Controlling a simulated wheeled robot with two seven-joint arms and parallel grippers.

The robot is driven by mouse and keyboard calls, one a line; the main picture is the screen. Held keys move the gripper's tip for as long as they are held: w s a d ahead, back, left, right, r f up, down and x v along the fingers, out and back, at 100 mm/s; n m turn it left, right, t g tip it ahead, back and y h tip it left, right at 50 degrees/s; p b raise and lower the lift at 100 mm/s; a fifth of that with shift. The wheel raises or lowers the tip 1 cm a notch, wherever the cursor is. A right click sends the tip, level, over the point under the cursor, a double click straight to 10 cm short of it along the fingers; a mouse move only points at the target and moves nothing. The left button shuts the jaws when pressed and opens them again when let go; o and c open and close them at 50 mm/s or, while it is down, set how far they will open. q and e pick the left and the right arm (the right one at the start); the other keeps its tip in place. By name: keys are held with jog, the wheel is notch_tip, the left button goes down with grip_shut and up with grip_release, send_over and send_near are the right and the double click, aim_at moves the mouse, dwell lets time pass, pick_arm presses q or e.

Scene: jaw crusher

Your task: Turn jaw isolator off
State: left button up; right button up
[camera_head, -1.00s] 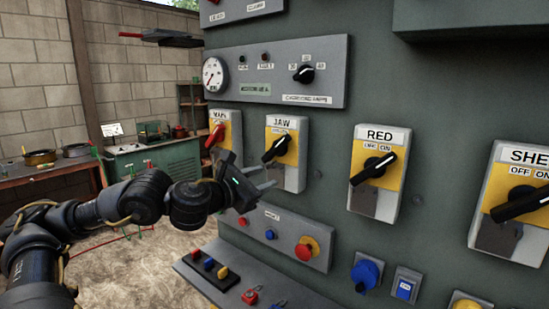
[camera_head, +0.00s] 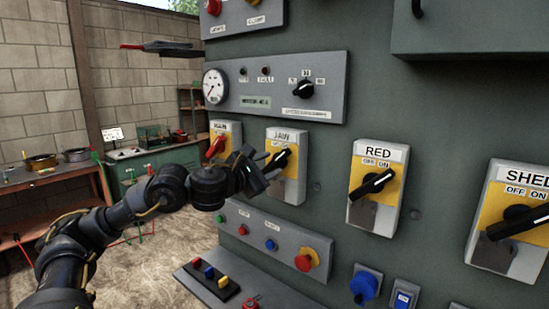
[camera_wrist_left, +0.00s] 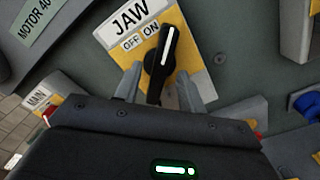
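The jaw isolator (camera_head: 290,187) is a yellow and grey switch box labelled JAW on the grey-green panel. Its black handle (camera_head: 278,160) is tilted, with its upper end to the right. In the left wrist view the handle (camera_wrist_left: 161,62) has its white-striped end toward ON. My left gripper (camera_head: 270,167) is at the handle. Its fingers (camera_wrist_left: 158,86) are open, one on each side of the handle's lower part, with gaps visible. My right gripper is not in view.
A button strip (camera_head: 240,216) with an emergency-stop button sits below. A green cabinet (camera_head: 160,163) stands behind.

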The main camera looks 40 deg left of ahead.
pick_arm(q)
jog(key=shift+w, duration=1.45)
grip_shut()
